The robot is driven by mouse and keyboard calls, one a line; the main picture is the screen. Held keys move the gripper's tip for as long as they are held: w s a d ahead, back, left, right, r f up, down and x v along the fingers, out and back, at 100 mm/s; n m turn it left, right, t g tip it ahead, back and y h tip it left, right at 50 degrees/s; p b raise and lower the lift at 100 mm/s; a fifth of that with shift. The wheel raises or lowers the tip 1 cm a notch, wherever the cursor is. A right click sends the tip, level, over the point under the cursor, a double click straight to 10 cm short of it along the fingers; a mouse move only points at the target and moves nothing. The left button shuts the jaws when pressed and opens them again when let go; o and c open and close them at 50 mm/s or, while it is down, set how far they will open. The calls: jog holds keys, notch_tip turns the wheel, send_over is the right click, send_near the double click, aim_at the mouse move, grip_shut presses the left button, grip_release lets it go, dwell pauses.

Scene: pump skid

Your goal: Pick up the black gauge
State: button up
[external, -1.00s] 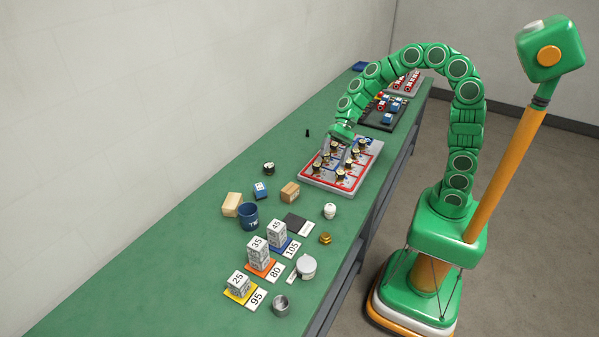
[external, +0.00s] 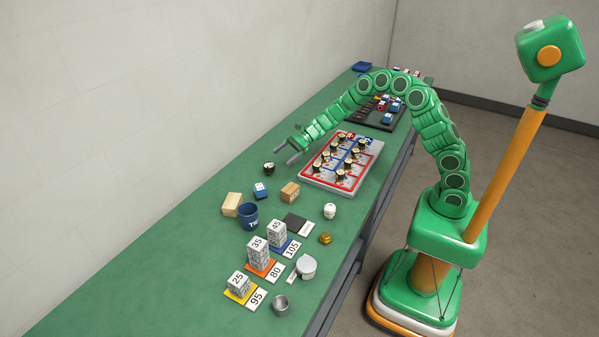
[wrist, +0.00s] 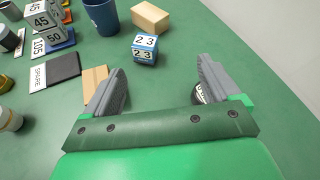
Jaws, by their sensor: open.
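The black gauge (external: 269,168) is a small dark round piece with some white on it, standing on the green bench beyond the blue block. In the wrist view a dark and white round piece, probably this gauge (wrist: 199,96), shows only in part at the inner side of the right finger, which hides the rest. My gripper (external: 287,153) is open and empty, with its fingers reaching over the bench a little behind and right of the gauge. The two spread fingers (wrist: 160,72) also show in the wrist view.
A blue number block (external: 260,190), wooden blocks (external: 290,192) and a blue mug (external: 248,216) stand near the gauge. A red-edged gauge board (external: 342,185) lies to the right. Stacked number blocks (external: 258,253) stand nearer the camera. Bench toward the wall is clear.

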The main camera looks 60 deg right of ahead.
aim_at(268, 167)
jog(key=w+d+f+m, duration=0.1)
jog(key=w+d+f, duration=0.1)
jog(key=w+d+f+m+t, duration=0.1)
jog(key=w+f+m, duration=0.1)
jog(key=f, duration=0.1)
jog(key=w+d+f+m+t+h, duration=0.1)
jog(key=w+d+f, duration=0.1)
jog(key=f, duration=0.1)
jog(key=shift+w+d+m, duration=0.1)
jog(key=shift+d+m, duration=0.2)
jog(key=shift+d, duration=0.05)
jog(key=shift+x, duration=1.15)
jog(key=x, duration=0.4)
jog(key=shift+a+f, duration=0.2)
jog(key=shift+f, duration=0.05)
jog(key=shift+w+a+f, duration=0.1)
jog(key=shift+w+a, duration=0.15)
jog(key=shift+a, duration=0.1)
jog(key=c, duration=1.2)
jog(key=shift+o, duration=0.2)
